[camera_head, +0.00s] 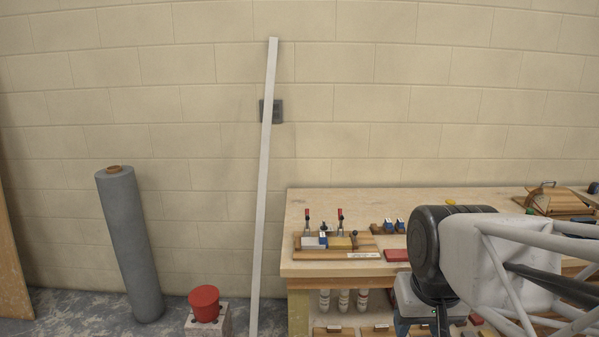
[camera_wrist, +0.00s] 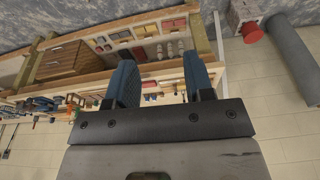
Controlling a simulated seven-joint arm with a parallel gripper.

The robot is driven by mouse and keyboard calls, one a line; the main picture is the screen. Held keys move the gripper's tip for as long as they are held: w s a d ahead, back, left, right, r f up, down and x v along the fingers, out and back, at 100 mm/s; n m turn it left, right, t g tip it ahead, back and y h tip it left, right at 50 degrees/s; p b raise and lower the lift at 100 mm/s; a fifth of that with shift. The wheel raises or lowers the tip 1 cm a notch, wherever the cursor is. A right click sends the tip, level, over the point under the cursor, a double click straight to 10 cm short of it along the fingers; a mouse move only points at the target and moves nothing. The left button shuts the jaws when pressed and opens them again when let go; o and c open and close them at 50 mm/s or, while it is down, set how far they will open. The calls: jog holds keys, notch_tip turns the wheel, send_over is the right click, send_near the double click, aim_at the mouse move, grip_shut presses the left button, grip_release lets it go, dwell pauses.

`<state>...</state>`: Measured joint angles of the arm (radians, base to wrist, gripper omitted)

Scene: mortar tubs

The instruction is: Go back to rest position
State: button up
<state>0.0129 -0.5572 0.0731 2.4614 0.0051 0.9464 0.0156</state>
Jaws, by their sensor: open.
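My gripper shows in the wrist view (camera_wrist: 162,88) with its two blue fingers apart and nothing between them. In the head view my arm reaches in from the right in front of the workbench, and the fingertips are hidden or too small to make out there. The wooden workbench (camera_head: 345,207) stands against the block wall at the right. In the wrist view the workbench (camera_wrist: 195,35) lies beyond the fingers, its shelf with red and yellow items visible.
A clamp fixture (camera_head: 325,241) and a red block (camera_head: 396,255) lie on the bench top. A white strip (camera_head: 264,190) leans on the wall. A red tub (camera_head: 205,303) sits on a block beside a grey roll (camera_head: 132,245).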

jog(key=shift+s+f, duration=0.3)
jog(key=shift+s, duration=0.4)
jog(key=shift+s+f, duration=0.35)
jog(key=shift+s, duration=0.4)
jog(key=shift+s+f, duration=0.3)
jog(key=shift+s, duration=0.4)
